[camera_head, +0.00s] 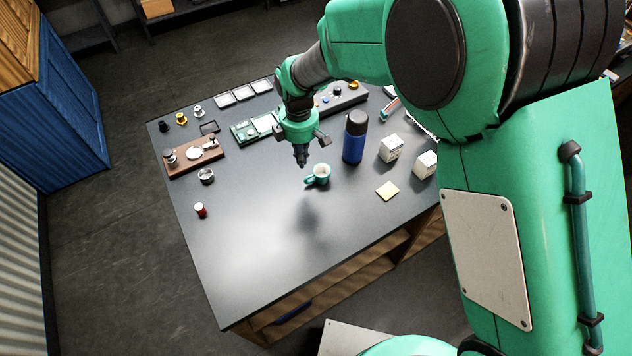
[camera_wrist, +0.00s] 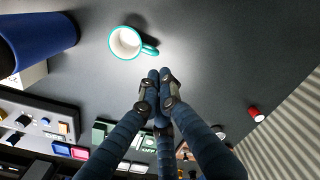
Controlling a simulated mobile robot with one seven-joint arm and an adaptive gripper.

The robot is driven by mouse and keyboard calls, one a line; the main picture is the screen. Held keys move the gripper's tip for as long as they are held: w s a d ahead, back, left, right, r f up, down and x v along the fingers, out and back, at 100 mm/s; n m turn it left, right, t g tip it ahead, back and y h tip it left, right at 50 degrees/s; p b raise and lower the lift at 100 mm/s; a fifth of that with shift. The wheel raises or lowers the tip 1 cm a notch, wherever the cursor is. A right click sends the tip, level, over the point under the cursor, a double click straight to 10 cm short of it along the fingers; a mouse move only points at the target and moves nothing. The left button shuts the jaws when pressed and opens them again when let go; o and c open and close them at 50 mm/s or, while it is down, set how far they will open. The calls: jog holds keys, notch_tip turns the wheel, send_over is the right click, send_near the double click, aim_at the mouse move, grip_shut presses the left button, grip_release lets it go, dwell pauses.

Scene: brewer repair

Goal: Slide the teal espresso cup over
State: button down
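The teal espresso cup (camera_head: 321,173) stands upright on the dark tabletop (camera_head: 262,240), near the middle of the table. It has a white inside and a teal handle, and it looks empty. My gripper (camera_head: 301,160) hangs just above and to the left of the cup in the head view. In the wrist view my gripper's fingertips (camera_wrist: 157,80) are close together with nothing visible between them. They are apart from the cup in the picture.
A green circuit board (camera_head: 246,131) and wooden tray (camera_head: 190,160) lie behind left. A red small can (camera_head: 200,210) stands at left. The front tabletop is clear.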

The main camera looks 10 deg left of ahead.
aim_at(317, 176)
jog(key=s+d+m, duration=0.2)
jog(key=m, duration=0.7)
jog(key=s+d+m, duration=0.2)
jog(key=d+m, duration=0.1)
jog(key=m, duration=0.7)
jog(key=shift+s+d+b, duration=0.3)
jog(key=shift+s+b, duration=0.05)
jog(key=shift+f, duration=0.15)
notch_tip(317, 176, down, 9)
jog(key=shift+f+b, duration=0.15)
jog(key=shift+b, duration=0.35)
jog(key=w, duration=0.2)
jog(key=shift+w+a+f, duration=0.25)
jog(key=shift+w+f, duration=0.05)
jog(key=shift+w+a, duration=0.15)
jog(key=shift+w, duration=0.55)
